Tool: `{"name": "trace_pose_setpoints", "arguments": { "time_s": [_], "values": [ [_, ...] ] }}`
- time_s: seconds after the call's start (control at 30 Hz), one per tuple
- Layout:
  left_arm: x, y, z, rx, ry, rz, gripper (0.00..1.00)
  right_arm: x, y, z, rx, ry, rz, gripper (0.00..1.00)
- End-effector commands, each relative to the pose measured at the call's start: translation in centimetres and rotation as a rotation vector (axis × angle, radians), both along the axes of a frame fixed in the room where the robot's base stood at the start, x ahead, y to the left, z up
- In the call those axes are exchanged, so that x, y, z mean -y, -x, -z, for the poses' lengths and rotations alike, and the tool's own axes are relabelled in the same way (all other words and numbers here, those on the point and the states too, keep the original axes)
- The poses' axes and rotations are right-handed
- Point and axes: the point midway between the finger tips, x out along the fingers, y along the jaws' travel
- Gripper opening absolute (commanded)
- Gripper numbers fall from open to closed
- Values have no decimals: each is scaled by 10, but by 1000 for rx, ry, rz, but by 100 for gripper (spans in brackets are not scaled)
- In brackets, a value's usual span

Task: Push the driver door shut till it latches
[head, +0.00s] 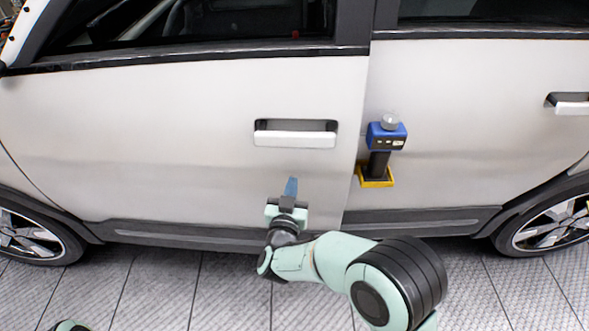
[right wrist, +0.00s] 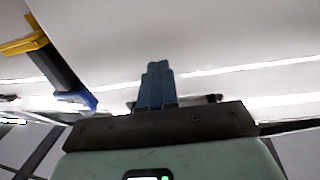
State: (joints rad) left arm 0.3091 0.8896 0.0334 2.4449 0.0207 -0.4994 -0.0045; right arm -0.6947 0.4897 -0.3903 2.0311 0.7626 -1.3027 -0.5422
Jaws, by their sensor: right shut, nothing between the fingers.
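The driver door (head: 180,140) is the white front door panel on the left of the head view, with a recessed handle (head: 295,140) near its rear edge. A seam runs down between it and the rear door; I cannot tell whether the door is flush or slightly ajar. My right gripper (head: 291,187) is in front of the lower rear part of the door, below the handle, blue fingers pointing up toward the panel. In the right wrist view its fingers (right wrist: 156,85) are together with nothing between them. Whether they touch the panel is unclear. My left gripper is out of view.
A blue-and-yellow device (head: 380,150) with a dark stem stands at the seam, right of my gripper; it also shows in the right wrist view (right wrist: 72,92). The rear door (head: 460,120) is to the right. Grey tiled floor (head: 150,290) lies clear below.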

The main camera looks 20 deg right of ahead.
Motion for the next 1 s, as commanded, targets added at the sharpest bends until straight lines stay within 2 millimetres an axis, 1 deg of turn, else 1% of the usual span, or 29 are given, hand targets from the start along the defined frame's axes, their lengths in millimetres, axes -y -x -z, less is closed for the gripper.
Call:
{"name": "trace_pose_setpoints", "arguments": {
  "time_s": [0.63,1.0],
  "values": [
    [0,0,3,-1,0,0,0,14,-30,0,1,0,-36,0],
    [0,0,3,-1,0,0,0,16,-34,0,1,1,-42,0]
  ]
}}
